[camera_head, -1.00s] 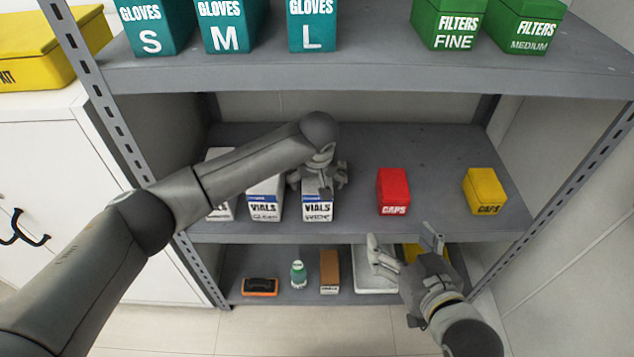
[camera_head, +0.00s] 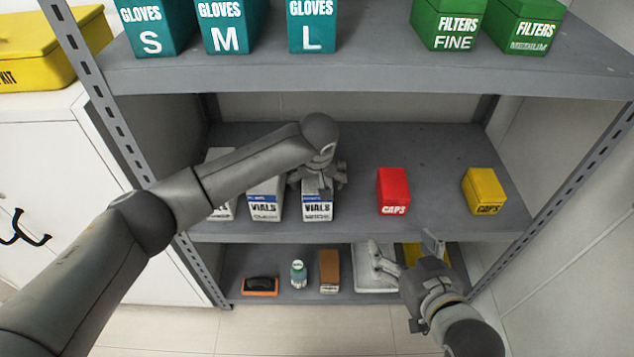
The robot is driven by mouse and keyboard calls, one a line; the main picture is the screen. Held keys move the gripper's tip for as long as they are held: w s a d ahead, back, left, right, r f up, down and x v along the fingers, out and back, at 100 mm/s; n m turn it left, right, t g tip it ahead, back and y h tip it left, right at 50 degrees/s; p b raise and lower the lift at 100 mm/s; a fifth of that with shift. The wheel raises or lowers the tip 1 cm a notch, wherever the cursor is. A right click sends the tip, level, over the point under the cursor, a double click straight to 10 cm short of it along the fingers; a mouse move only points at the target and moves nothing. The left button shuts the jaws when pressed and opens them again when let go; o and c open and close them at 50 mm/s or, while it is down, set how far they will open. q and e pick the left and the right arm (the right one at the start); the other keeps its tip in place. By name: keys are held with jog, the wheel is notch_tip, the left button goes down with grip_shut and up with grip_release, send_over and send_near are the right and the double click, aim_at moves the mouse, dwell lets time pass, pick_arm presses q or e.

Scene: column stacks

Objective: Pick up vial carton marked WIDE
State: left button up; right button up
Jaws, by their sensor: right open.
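The vial carton marked WIDE (camera_head: 318,208) is white with a blue band and stands upright on the middle shelf, at the right end of a row of vial cartons. My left gripper (camera_head: 319,181) is over its top, with finger parts at both sides. The gripper hides the carton's top, and I cannot tell whether the fingers are closed on it. My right gripper (camera_head: 404,252) is open and empty, in front of the lower shelf at the right.
Another vial carton (camera_head: 265,205) stands close on the left, and a further one (camera_head: 222,207) is partly behind my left arm. A red caps box (camera_head: 393,190) and yellow caps box (camera_head: 484,191) stand to the right with free shelf between. The upper shelf edge (camera_head: 360,80) overhangs.

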pick_arm(q)
jog(key=shift+s, duration=0.1)
jog(key=c, duration=1.2)
jog(key=shift+c, duration=0.3)
